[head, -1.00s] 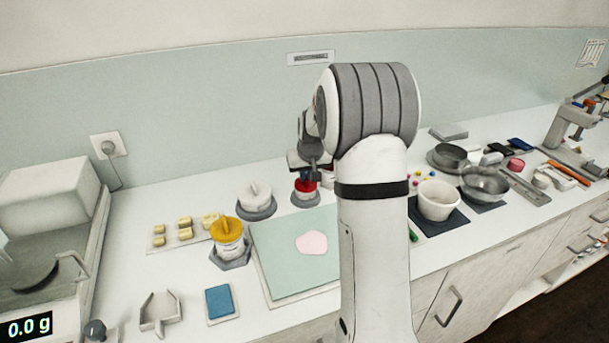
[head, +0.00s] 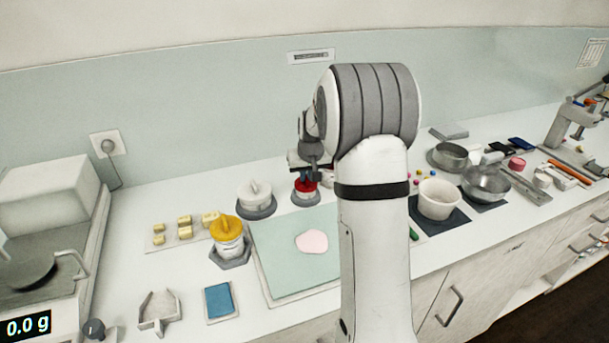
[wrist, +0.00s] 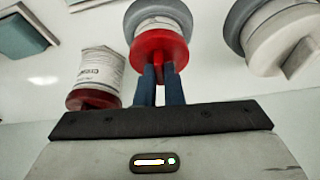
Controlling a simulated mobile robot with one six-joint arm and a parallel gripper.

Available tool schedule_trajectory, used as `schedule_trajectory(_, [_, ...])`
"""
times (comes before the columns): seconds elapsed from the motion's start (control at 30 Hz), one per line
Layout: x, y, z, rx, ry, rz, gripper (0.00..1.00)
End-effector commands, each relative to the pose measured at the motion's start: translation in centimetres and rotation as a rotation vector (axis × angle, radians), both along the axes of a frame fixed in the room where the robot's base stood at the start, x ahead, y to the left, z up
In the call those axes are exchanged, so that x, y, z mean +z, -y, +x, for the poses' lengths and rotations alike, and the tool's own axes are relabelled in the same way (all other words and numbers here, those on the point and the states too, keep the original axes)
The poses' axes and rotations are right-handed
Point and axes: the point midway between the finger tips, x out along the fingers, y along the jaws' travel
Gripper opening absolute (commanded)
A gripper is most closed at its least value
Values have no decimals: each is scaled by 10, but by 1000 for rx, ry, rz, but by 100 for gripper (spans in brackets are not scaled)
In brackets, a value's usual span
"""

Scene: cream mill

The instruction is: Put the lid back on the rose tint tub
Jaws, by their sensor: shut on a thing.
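A red lid (wrist: 160,48) with an upright grip shows in the wrist view, and my gripper (wrist: 162,72) is shut on that grip with its blue fingers. The lid covers the top of a white tub (wrist: 158,24) in a round grey holder (wrist: 178,10); I see no clear gap between lid and tub. In the head view the red lid (head: 305,187) is at the back, with my gripper (head: 308,176) right above it. Which tub is the rose tint one I cannot read.
A labelled tub with a dark red top (wrist: 97,75) stands close to the left in the wrist view. A white-lidded tub (head: 255,193) and a yellow-lidded tub (head: 228,240) stand nearby. A green mat (head: 275,245) bears a pink patch (head: 312,241).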

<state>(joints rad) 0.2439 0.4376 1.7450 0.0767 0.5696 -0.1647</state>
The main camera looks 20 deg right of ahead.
Motion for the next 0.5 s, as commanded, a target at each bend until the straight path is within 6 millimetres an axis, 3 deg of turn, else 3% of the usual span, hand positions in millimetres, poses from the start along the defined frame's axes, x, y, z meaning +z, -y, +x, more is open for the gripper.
schedule_trajectory(0.5, [-3,0,0,0,0,0,0])
